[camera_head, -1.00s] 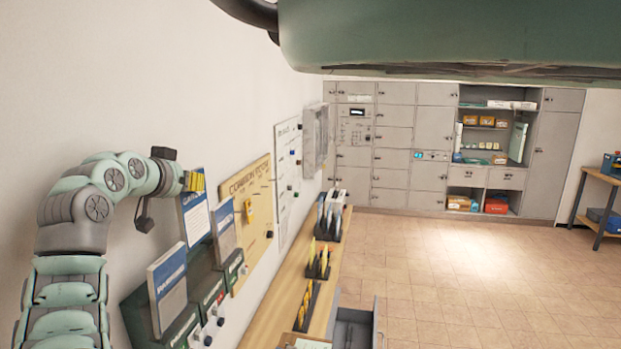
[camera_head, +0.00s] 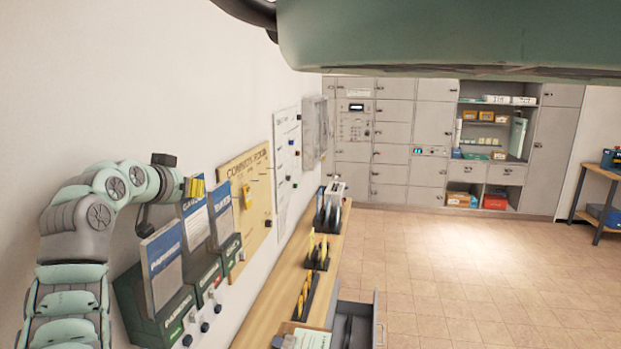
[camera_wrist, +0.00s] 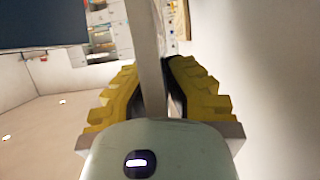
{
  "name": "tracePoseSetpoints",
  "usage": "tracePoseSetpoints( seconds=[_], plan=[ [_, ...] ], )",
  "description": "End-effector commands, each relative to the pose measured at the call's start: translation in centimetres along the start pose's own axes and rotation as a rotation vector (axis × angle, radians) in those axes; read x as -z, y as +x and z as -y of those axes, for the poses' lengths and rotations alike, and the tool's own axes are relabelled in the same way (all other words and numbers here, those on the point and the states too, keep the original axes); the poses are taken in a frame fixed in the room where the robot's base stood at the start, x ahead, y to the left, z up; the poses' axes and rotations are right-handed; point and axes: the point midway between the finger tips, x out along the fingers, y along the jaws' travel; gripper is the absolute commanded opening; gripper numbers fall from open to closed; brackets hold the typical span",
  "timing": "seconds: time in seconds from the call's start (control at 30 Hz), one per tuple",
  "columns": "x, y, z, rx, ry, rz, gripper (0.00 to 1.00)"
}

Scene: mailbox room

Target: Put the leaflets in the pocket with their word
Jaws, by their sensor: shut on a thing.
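Three blue and white leaflets show at the wall on the left. My gripper (camera_head: 195,187), with yellow fingertips, is shut on the top of the middle leaflet (camera_head: 194,228). In the wrist view its edge is a thin upright strip (camera_wrist: 149,60) between the fingers. This leaflet is upright over the middle pocket (camera_head: 207,284); I cannot tell how far its bottom is inside. The left leaflet (camera_head: 163,268) stands in the nearest dark green pocket (camera_head: 165,318). The right leaflet (camera_head: 222,217) stands in the farthest pocket (camera_head: 231,253). Their words are too small to read surely.
A tan notice board (camera_head: 246,200) and a white board (camera_head: 287,155) hang farther along the wall. A wooden counter (camera_head: 268,318) below carries dark racks (camera_head: 318,256). An open drawer (camera_head: 359,325) juts into the room. The tiled floor (camera_head: 460,265) is clear.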

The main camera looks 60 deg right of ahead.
Motion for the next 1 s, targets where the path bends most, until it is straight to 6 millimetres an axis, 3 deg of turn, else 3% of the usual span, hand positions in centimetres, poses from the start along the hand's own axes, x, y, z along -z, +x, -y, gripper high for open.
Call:
tracePoseSetpoints(
  seconds=[0.37,0.4,0.63,1.0],
  plan=[
    [0.07,-0.08,0.13,0.003,0.0,-0.001,0.0],
    [0.07,-0.07,0.12,0.003,0.0,-0.001,0.15],
    [0.05,-0.06,0.11,0.002,-0.001,-0.001,0.39],
    [0.05,-0.45,0.16,0.003,-0.001,-0.001,0.39]
  ],
)
